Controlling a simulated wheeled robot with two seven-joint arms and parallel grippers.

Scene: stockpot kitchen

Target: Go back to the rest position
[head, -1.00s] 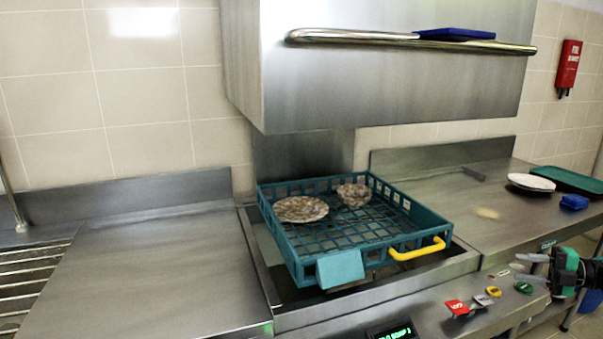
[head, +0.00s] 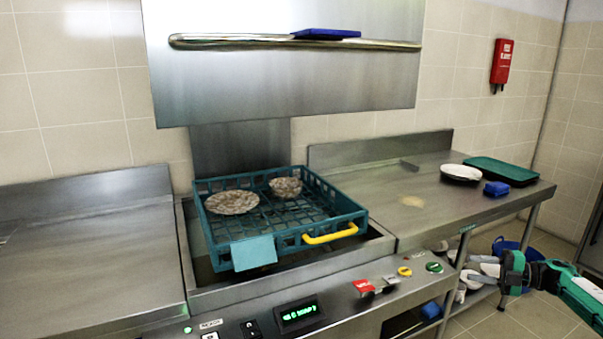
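My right gripper (head: 476,268) is at the lower right, in front of the right-hand counter's edge. Its two grey fingers point left and stand apart, with nothing seen between them. My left gripper is not in view. A teal dish rack (head: 283,241) sits in the machine's bay under the raised steel hood (head: 290,85). A speckled plate (head: 232,202) and a speckled bowl (head: 286,187) rest in the rack, clear of my gripper.
The right counter (head: 390,190) holds a white plate (head: 460,172), a green tray (head: 502,168) and a blue item (head: 496,189). Dishes and a blue container (head: 512,247) are below it. The left counter (head: 80,260) is mostly bare. Buttons line the front panel.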

